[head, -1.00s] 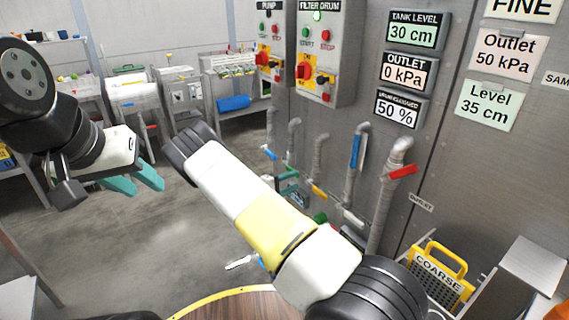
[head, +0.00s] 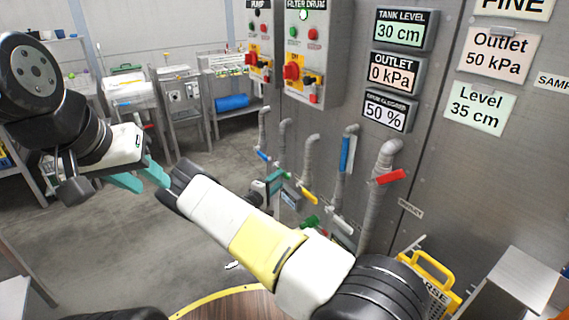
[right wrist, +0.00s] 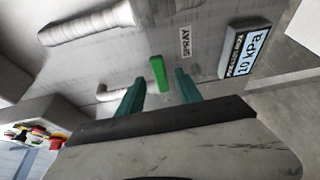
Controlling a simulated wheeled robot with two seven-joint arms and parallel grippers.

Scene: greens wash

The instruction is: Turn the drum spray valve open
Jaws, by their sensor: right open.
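The green spray valve handle (right wrist: 158,74) shows in the right wrist view beside a label (right wrist: 186,43) reading SPRAY. It lines up with the gap between the teal fingers of my right gripper (right wrist: 160,82), which is open. Whether the handle lies between the fingertips or just beyond them I cannot tell. In the head view my right gripper (head: 275,182) is small and partly hidden behind my right arm, near the pipes. My left gripper (head: 153,184) hangs at the left, its teal fingers apart and empty, far from the valves.
Pipes with a red lever (head: 390,176), a blue lever (head: 345,154) and a yellow lever (head: 308,194) line the metal wall. A display (right wrist: 247,52) reading 10 kPa is close to my right gripper. A yellow-handled screen (head: 432,268) stands at the lower right.

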